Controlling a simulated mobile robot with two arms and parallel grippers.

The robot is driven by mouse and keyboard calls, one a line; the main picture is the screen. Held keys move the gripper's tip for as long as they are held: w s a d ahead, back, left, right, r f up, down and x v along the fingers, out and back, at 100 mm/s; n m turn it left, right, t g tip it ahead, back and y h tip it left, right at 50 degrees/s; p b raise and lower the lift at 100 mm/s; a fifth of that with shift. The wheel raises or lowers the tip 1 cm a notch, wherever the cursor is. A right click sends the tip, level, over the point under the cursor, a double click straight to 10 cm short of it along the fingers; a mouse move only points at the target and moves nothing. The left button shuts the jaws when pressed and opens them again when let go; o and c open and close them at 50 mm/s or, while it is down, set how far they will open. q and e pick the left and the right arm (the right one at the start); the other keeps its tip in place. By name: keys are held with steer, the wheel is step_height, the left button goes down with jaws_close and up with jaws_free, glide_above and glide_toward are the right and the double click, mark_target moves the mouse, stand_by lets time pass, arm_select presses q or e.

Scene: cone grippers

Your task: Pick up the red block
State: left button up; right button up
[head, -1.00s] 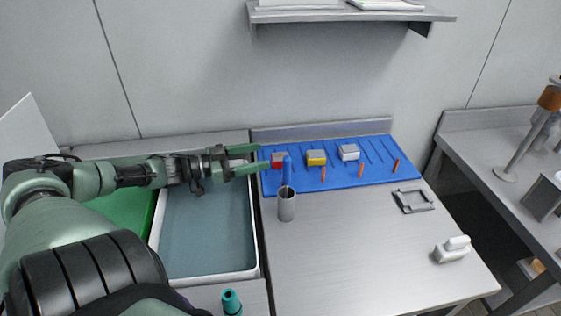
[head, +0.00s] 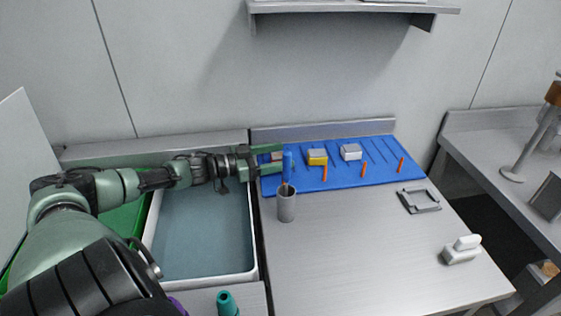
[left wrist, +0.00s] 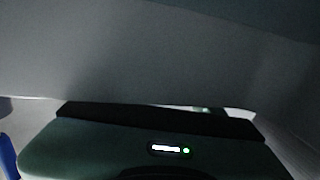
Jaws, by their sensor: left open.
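The red block (head: 278,156) stands at the left end of the blue mat (head: 345,177) in the head view, mostly hidden by my left gripper. My left gripper (head: 272,159) is open, with one finger behind the block and one in front of it. The block appears to lie between the fingers; I cannot tell whether they touch it. The left wrist view is dark and shows mostly a grey surface and a dark body with a small green light, and no red block. My right gripper is out of view.
A yellow block (head: 317,157) and a white block (head: 350,152) stand to the right, with orange pegs (head: 363,169) in front. A grey cup (head: 286,205) with a blue item stands close in front of the gripper. A basin (head: 250,273) lies left. A shelf (head: 350,8) hangs above.

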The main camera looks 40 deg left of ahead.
mark_target(280, 155)
arm_select(q)
steer(key=shift+w+d, duration=0.2)
steer(key=shift+w, duration=0.1)
jaws_close()
step_height(280, 155, up, 9)
steer(key=shift+f+p, duration=0.2)
steer(key=shift+p, duration=0.7)
step_height(280, 155, up, 12)
steer(key=p, duration=0.8)
steer(key=shift+f, duration=0.25)
